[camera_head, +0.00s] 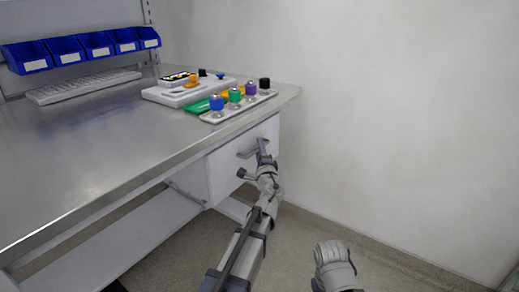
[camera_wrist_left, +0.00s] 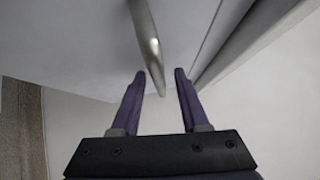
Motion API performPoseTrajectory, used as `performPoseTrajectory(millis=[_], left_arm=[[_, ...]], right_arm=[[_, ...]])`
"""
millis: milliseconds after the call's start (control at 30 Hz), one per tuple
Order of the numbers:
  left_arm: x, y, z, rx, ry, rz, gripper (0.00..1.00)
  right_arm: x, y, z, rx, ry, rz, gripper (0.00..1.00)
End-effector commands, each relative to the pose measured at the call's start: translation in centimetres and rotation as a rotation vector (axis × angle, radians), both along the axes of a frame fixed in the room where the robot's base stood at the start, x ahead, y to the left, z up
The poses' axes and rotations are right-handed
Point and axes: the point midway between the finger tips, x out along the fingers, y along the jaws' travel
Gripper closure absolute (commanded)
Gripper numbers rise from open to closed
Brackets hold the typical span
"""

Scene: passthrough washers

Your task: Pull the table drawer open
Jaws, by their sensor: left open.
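The white table drawer (camera_head: 222,174) hangs under the right end of the metal table and appears shut. Its metal bar handle (camera_head: 246,154) is on the drawer front, partly hidden by my gripper. My left gripper (camera_head: 262,148) is at the drawer front, beside the handle. In the left wrist view, my left gripper (camera_wrist_left: 160,76) is open with two purple fingers. The handle (camera_wrist_left: 148,42) runs down to the gap between the fingertips, nearer the left one. Contact cannot be told. My right gripper is not in view.
The steel tabletop (camera_head: 100,140) has its edge above the drawer. On it are a tray (camera_head: 240,109) with several coloured knobs, a white device (camera_head: 185,92) and a keyboard (camera_head: 84,86). Blue bins (camera_head: 75,48) hang behind. Open floor (camera_head: 310,225) lies to the right, before a white wall.

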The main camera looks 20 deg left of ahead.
Motion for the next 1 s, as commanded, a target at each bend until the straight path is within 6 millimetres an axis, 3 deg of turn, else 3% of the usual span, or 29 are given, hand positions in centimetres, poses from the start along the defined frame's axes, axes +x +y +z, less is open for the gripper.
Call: performPoseTrajectory(millis=[67, 467, 1000], left_arm=[[-0.03, -0.02, -0.02, 0.000, 0.000, 0.000, 0.55], [-0.05, -0.04, -0.01, 0.000, 0.000, 0.000, 1.00], [-0.06, -0.06, -0.02, -0.001, 0.000, -0.001, 1.00]], right_arm=[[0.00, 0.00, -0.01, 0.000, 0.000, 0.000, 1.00], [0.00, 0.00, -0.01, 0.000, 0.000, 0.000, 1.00], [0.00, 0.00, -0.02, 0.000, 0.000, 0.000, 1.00]])
